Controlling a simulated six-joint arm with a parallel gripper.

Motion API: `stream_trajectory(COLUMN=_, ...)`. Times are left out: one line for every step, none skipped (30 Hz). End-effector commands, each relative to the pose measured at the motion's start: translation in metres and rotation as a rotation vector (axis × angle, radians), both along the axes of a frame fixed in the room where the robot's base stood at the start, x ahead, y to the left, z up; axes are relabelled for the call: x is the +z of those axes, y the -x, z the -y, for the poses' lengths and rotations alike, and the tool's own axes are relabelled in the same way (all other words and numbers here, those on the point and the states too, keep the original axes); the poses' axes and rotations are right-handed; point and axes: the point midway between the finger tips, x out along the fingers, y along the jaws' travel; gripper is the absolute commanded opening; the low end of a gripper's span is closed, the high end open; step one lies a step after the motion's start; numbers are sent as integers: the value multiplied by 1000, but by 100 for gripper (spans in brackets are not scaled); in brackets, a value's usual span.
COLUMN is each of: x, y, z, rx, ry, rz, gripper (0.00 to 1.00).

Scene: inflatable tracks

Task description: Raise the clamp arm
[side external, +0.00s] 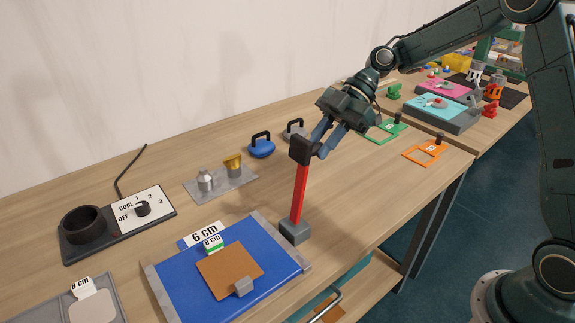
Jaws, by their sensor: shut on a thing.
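The clamp arm (300,194) is a red bar standing nearly upright, leaning slightly right, with a dark block (302,150) at its top. Its foot sits in a grey base block (295,231) at the right edge of the blue board. My gripper (318,145) comes from the upper right and is shut on the dark block at the top of the bar. The fingers partly cover the right side of that block.
A blue board (186,290) with a brown square (222,282) lies left of the base block. A dial panel (146,210), a grey plate (228,190) with two small pieces, and a blue weight (261,147) stand behind. Orange (420,156) and green frames lie to the right.

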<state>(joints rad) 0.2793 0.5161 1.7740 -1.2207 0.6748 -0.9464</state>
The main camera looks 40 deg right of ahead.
Motion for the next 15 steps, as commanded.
stream_trajectory(x=-2, y=0, z=3, rx=-1, ry=1, rz=-3, gripper=0)
stream_trajectory(x=-2, y=0, z=3, rx=-1, ry=1, rz=-3, gripper=0)
stream_trajectory(x=-2, y=0, z=3, rx=-1, ry=2, rz=-3, gripper=0)
stream_trajectory(x=-2, y=0, z=3, rx=-1, ry=2, rz=-3, gripper=0)
stream_trajectory(x=-2, y=0, z=3, rx=-1, ry=3, rz=-3, gripper=0)
stream_trajectory(x=-2, y=0, z=4, rx=-2, ry=3, rz=-4, gripper=0)
stream_trajectory(x=-2, y=0, z=4, rx=-2, ry=4, rz=-4, gripper=0)
stream_trajectory(x=-2, y=0, z=4, rx=-2, ry=4, rz=-4, gripper=0)
stream_trajectory(x=-2, y=0, z=4, rx=-3, ry=5, rz=-3, gripper=28)
stream_trajectory(x=-2, y=0, z=4, rx=-3, ry=5, rz=-4, gripper=34)
stream_trajectory(x=-2, y=0, z=4, rx=-3, ry=5, rz=-3, gripper=40)
stream_trajectory(x=-2, y=0, z=4, rx=-3, ry=4, rz=-3, gripper=44)
stream_trajectory(x=-2, y=0, z=3, rx=-2, ry=4, rz=-2, gripper=44)
stream_trajectory(x=-2, y=0, z=3, rx=-2, ry=4, rz=-2, gripper=44)
stream_trajectory(x=-1, y=0, z=3, rx=-2, ry=3, rz=-2, gripper=44)
